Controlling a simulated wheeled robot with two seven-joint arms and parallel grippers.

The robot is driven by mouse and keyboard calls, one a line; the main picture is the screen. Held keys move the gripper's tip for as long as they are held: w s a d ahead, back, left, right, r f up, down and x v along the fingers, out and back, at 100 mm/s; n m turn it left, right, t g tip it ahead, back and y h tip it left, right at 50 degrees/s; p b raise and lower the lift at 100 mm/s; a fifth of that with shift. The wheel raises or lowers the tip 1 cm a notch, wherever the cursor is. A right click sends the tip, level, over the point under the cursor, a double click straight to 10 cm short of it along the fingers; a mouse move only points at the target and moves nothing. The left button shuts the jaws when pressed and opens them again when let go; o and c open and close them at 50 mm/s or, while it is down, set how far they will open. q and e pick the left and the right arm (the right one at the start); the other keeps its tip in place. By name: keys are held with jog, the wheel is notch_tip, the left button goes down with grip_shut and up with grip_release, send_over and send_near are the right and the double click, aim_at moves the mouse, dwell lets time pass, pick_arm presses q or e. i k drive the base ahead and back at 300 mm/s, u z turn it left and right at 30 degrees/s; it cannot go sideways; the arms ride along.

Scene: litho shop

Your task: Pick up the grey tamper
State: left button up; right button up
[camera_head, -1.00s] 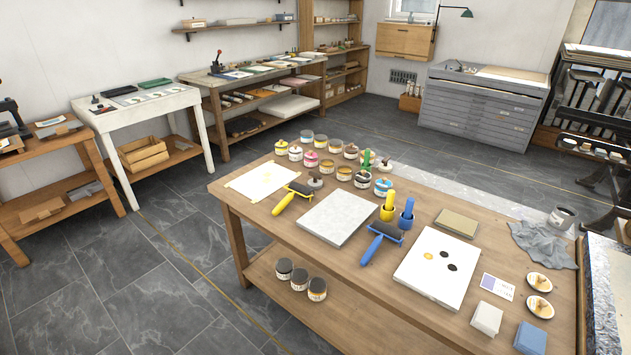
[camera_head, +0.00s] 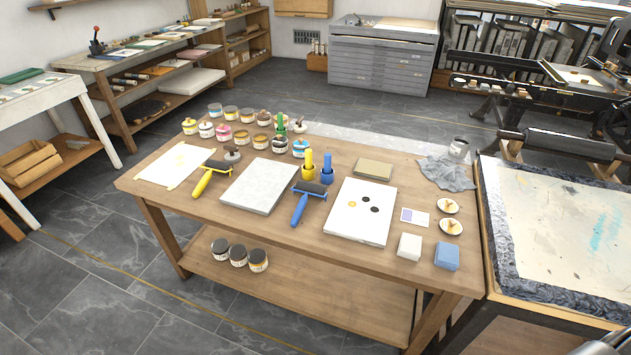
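A small grey tamper-like piece (camera_head: 232,154) with a round base and a darker knob stands on the wooden table (camera_head: 330,155). It is by the head of the yellow-handled roller (camera_head: 208,178), in front of the ink jars. A similar piece with a paler base (camera_head: 299,127) stands farther back, right of the green-handled tool (camera_head: 280,123). I cannot tell for sure which of the two is the tamper, but the nearer one looks greyer.
A grey slab (camera_head: 260,186), a blue roller (camera_head: 303,203) and a white slab (camera_head: 361,212) lie toward the front. A litho press bed (camera_head: 560,235) stands at the right. Grey floor is open at front left.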

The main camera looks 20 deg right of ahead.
aim_at(231, 156)
jog(key=u, duration=0.65)
jog(key=k, duration=0.85)
jog(key=u, duration=0.9)
jog(key=k, duration=0.45)
jog(key=u, duration=0.15)
jog(key=i, duration=1.85)
jog(key=z, duration=1.05)
jog(key=i, duration=1.15)
jog(key=z, duration=1.6)
jog(key=i, duration=0.5)
jog(key=z, duration=0.4)
